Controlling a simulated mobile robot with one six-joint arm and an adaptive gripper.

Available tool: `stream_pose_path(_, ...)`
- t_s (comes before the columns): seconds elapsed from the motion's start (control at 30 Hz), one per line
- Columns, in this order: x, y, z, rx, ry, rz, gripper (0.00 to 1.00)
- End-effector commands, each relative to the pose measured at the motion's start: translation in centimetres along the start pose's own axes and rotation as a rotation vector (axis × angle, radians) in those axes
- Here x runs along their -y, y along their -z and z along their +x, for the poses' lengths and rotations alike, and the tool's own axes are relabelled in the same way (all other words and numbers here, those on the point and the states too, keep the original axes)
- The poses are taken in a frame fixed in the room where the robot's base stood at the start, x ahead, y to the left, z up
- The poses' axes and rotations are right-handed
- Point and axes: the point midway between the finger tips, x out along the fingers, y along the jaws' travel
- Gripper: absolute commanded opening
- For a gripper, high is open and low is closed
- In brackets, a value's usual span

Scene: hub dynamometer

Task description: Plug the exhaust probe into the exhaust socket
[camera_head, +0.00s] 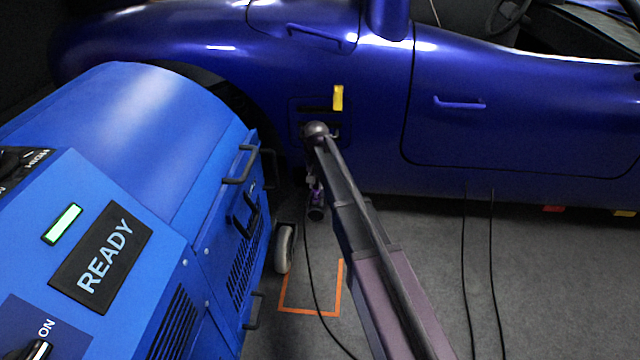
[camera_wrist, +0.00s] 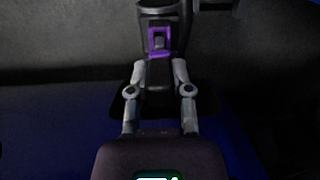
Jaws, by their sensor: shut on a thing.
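The probe (camera_wrist: 158,18) is a dark grey body with a purple-framed catch, at the top centre of the wrist view. My gripper (camera_wrist: 159,75) is shut on it, with its grey fingers on either side. In the head view the probe (camera_head: 316,212) hangs low beside the car's side, beyond my arm, small and partly hidden. A black cable runs down from near it to the floor. I cannot clearly make out the exhaust socket; a dark recessed panel (camera_head: 312,107) with a yellow tab (camera_head: 338,97) is on the blue car's side above my gripper.
The blue car (camera_head: 510,120) fills the back. A blue cabinet (camera_head: 160,130) with a READY sign (camera_head: 103,257), handles and a caster (camera_head: 284,248) stands close on the left. An orange outline (camera_head: 309,311) marks the floor. Thin cables (camera_head: 465,270) hang at right; the floor there is otherwise open.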

Motion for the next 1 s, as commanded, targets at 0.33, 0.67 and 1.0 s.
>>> stream_pose_path(0.33,-0.03,0.01,0.78,0.000,0.000,0.000,0.00)
stream_pose_path(0.67,-0.04,0.01,0.80,0.000,0.000,0.001,0.00)
stream_pose_path(1.0,-0.06,0.02,0.87,0.000,0.000,0.001,0.00)
